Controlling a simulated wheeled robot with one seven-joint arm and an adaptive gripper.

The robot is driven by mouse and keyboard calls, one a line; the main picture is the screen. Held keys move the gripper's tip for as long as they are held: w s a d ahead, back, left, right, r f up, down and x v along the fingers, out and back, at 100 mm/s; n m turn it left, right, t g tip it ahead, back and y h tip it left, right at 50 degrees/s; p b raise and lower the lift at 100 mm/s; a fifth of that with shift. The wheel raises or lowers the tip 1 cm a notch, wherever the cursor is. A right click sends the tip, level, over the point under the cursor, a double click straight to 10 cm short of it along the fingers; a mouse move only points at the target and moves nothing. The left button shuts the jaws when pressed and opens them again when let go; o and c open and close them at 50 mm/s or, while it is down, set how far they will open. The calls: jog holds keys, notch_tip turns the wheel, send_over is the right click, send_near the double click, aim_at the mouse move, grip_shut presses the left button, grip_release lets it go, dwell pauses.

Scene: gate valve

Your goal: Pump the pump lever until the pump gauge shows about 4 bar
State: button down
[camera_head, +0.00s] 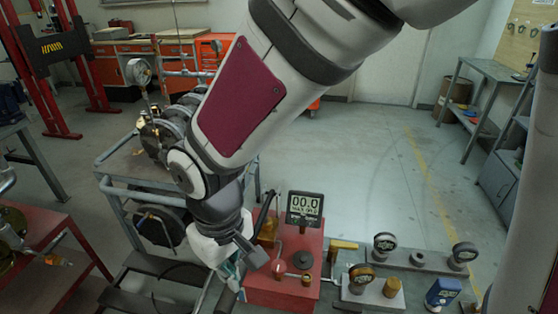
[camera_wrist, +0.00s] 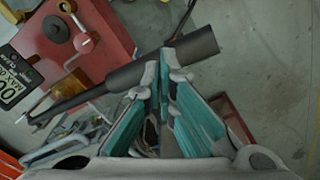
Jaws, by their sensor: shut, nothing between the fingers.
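The pump is a red box (camera_head: 268,290) in the lower middle of the head view, and its red top (camera_wrist: 100,50) fills the upper left of the wrist view. The pump gauge (camera_head: 305,203) is a black digital display reading 00.0; it is cut off at the left of the wrist view (camera_wrist: 14,88). The pump lever (camera_wrist: 190,49) is a dark rod with a thick grip, slanting across the wrist view. My gripper (camera_wrist: 163,68) is shut and empty, its teal fingers pointing at the grip. The fingertips overlap the grip in the picture; I cannot tell whether they touch.
A grey-framed cart (camera_head: 112,190) with valve piping stands left behind my arm. A red table (camera_head: 50,225) is at far left. Open floor lies behind the pump.

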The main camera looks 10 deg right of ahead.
notch_tip(320, 180, down, 8)
jog(key=b, duration=0.5)
jog(key=shift+f, duration=0.25)
dwell(0.4)
jog(key=r+p, duration=0.7)
jog(key=r, duration=0.2)
jog(key=shift+s, duration=0.2)
jog(key=shift+w+r, duration=0.15)
jog(key=shift+r, duration=0.15)
jog(key=shift+f, duration=0.1)
dwell(0.9)
